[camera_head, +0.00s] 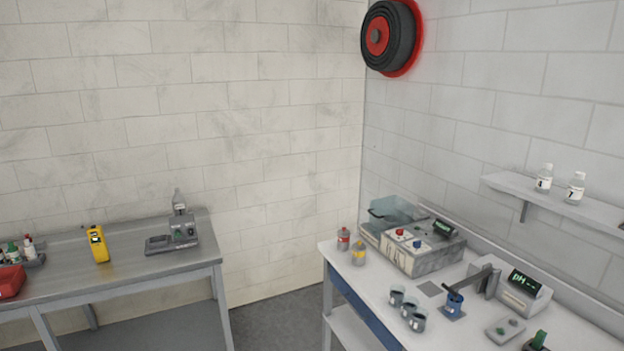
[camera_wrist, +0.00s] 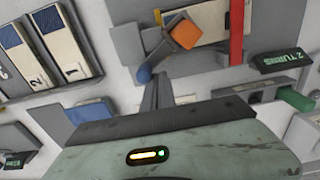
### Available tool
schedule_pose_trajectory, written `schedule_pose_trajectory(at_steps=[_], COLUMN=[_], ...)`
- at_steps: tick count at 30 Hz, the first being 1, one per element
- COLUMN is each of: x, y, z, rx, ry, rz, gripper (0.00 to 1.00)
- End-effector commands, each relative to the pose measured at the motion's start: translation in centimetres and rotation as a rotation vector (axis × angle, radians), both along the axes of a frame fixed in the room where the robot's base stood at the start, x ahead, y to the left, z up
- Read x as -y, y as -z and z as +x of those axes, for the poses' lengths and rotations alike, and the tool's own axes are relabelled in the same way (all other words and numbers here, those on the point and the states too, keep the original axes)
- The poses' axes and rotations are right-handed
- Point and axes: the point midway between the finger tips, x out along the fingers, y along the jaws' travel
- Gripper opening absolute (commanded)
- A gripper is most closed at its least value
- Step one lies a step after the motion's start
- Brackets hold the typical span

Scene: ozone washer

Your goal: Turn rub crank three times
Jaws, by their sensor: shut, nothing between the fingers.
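In the wrist view my gripper (camera_wrist: 160,82) is shut and empty, its narrow grey fingers pointing up from my grey-green wrist housing. Just beyond the fingertips is a grey crank-like arm (camera_wrist: 160,52) with an orange block (camera_wrist: 185,34) at its upper end and a blue round end near the fingers. I cannot tell whether the fingers touch it. It lies over a grey plate (camera_wrist: 211,63). My gripper is not visible in the head view.
In the wrist view, numbered blocks (camera_wrist: 68,40) stand upper left, and a green-ended grey bar (camera_wrist: 262,92) lies right. In the head view, a white bench (camera_head: 440,305) holds instruments, cups and bottles. A grey bench (camera_head: 120,272) stands left; floor shows between them.

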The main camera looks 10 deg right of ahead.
Motion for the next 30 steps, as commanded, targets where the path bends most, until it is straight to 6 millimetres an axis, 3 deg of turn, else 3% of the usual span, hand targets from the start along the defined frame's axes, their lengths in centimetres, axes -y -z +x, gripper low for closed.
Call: schedule_pose_trajectory(at_steps=[9,19,26,30], x=[-1.2,-1.3,-2.8,-2.4], y=[0.0,0.0,0.0,0.0], z=[-2.1,-2.1,-3.3,-3.0], rx=[0.000,0.000,0.000,0.000], ry=[0.001,0.000,0.000,0.000], rz=[0.000,0.000,0.000,0.000], gripper=[0.00,0.00,0.00,0.00])
